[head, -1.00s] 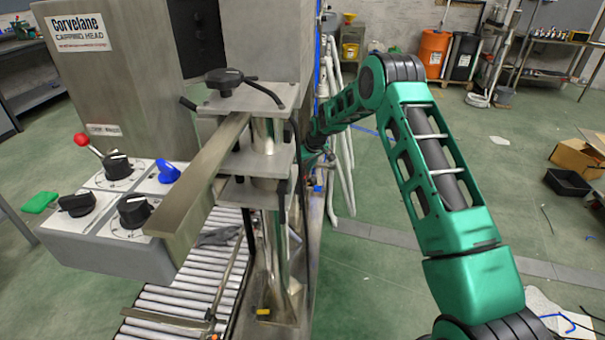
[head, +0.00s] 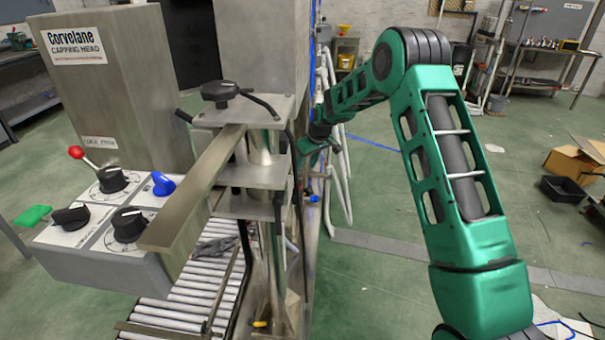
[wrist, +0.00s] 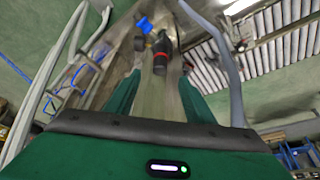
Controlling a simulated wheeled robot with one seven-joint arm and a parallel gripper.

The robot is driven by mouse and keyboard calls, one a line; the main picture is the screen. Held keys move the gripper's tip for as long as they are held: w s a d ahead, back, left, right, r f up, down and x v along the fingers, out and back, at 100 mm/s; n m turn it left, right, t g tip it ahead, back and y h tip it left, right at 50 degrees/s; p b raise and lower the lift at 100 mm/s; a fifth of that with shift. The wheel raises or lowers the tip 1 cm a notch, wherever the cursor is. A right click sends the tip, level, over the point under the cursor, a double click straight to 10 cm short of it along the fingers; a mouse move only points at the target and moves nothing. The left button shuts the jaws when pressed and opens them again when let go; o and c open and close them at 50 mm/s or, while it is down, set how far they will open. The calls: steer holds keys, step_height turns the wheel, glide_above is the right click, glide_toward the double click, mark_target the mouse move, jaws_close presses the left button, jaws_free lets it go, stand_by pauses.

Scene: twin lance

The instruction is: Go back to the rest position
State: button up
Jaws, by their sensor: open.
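In the head view my green arm rises at the right, bends at a black joint and reaches left behind the steel post of the capping head machine (head: 115,75). The end of the arm is mostly hidden there. In the wrist view my gripper (wrist: 158,88) shows two green fingers set apart, one on each side of a blurred pale surface. Nothing is clearly held between them. A black fitting with a red ring (wrist: 160,55) and a blue part (wrist: 145,25) show beyond the fingers.
A control box (head: 105,225) with black knobs, a blue knob and a red-tipped lever stands at left. A steel bar (head: 195,190) juts from the post above a roller conveyor (head: 190,300). White pipes (head: 340,185) stand beside my arm. Green floor (head: 385,275) is open between the pipes and my arm.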

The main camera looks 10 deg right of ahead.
steer(key=shift+s+r, duration=0.1)
steer(key=shift+r, duration=0.15)
steer(key=s+d+r+m+g+h, duration=0.1)
steer(key=s+d+r+m, duration=0.1)
steer(key=s+d+r, duration=0.55)
steer(key=s+d+r+m+h, duration=0.1)
steer(key=s+d+r, duration=0.25)
steer(key=s, duration=0.65)
steer(key=s+d+r+m+g, duration=0.1)
steer(key=s+d+r+m, duration=0.1)
steer(key=s+d+r, duration=0.55)
steer(key=s+a+f+m+g, duration=0.1)
steer(key=s+m, duration=0.5)
steer(key=s, duration=2.9)
steer(key=shift+s+a+g, duration=0.35)
steer(key=shift+s+g, duration=0.05)
steer(key=shift+g, duration=0.1)
steer(key=shift+f, duration=0.1)
